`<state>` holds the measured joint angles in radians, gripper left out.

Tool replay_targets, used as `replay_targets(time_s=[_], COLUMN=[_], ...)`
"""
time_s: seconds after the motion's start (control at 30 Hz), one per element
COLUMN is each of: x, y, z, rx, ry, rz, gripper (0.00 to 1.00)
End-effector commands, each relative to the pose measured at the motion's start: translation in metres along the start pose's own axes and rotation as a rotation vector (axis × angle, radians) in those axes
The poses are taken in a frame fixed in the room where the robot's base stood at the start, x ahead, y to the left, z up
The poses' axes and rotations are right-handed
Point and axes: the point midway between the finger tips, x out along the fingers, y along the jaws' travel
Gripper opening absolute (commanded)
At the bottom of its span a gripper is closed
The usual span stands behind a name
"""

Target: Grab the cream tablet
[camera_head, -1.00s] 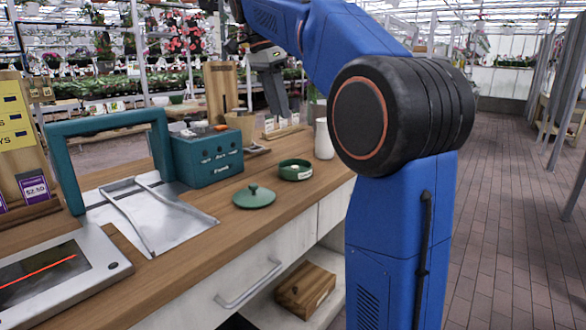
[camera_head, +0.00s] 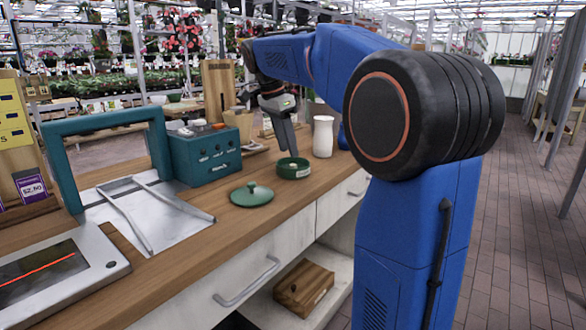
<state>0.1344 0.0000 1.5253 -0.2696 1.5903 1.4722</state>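I cannot clearly make out a cream tablet in this view. My gripper (camera_head: 290,152) points down at the back edge of a small round green dish (camera_head: 293,172) on the wooden counter. Its fingertips are at or just above the dish, and the gap between the fingers is not clear. The inside of the dish is partly hidden by the fingers and too small to read. A green lid (camera_head: 252,195) with a knob lies on the counter in front of the dish.
A white vase (camera_head: 323,137) stands right of the dish. A flat scanner (camera_head: 62,268) lies at lower left. A wooden block (camera_head: 304,288) sits on the shelf below.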

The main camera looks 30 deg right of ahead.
Motion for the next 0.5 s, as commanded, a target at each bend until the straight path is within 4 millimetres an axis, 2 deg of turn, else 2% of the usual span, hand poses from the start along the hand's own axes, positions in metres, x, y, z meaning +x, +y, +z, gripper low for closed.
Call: replay_targets(time_s=[0.3, 0.5], x=[0.040, 0.050], y=[-0.002, -0.002], z=[-0.001, -0.001], rx=[0.000, 0.000], ry=[0.000, 0.000], rz=[0.003, 0.001], gripper=[0.40, 0.40])
